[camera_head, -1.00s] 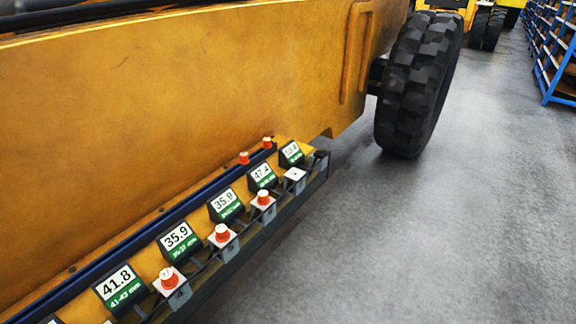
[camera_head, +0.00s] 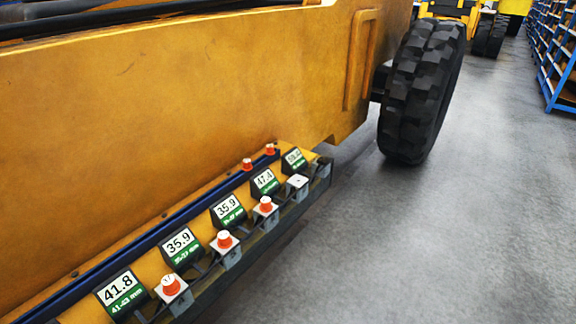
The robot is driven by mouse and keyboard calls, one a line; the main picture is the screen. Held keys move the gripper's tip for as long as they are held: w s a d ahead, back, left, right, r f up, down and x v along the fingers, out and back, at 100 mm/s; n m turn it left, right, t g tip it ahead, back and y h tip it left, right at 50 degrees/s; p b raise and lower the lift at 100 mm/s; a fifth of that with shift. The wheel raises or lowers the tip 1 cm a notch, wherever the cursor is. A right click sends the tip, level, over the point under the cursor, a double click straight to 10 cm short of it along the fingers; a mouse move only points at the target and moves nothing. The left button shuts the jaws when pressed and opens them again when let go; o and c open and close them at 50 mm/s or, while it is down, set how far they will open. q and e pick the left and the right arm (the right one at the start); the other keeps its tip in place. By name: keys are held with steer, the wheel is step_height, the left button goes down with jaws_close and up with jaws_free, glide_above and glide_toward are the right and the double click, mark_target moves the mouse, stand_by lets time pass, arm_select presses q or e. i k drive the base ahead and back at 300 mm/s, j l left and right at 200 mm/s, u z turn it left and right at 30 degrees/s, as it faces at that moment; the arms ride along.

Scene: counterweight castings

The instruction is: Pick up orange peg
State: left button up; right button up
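Several orange pegs with white tops stand along a ledge on the yellow machine. The nearest orange peg (camera_head: 171,285) sits on a white square plate at the lower left. Another orange peg (camera_head: 225,240) stands behind it, and a further orange peg (camera_head: 265,205) stands beyond that, each on its own plate. Two smaller orange pegs, one (camera_head: 247,164) and the other (camera_head: 270,149), stand at the far end by the dark blue rail. The far white plate (camera_head: 298,182) bears no peg. Neither of my grippers shows.
Black display blocks with number labels, such as the 41.8 block (camera_head: 121,295), stand beside the pegs. The yellow machine body (camera_head: 180,100) rises behind the ledge. A large black tyre (camera_head: 422,92) stands at the right. Grey floor (camera_head: 430,240) is clear; blue shelving (camera_head: 556,60) lines the far right.

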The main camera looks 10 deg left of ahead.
mark_target(247, 167)
steer(key=i+l+u, duration=0.15)
steer(key=u, duration=0.65)
steer(key=i+l+u, duration=0.15)
steer(key=l, duration=0.25)
steer(key=i+l+u, duration=0.15)
steer(key=l, duration=0.2)
steer(key=i+l+u, duration=0.2)
steer(key=l, duration=0.25)
steer(key=i+l+u, duration=0.15)
steer(key=l, duration=0.25)
steer(key=l+u, duration=0.15)
steer(key=l, duration=0.3)
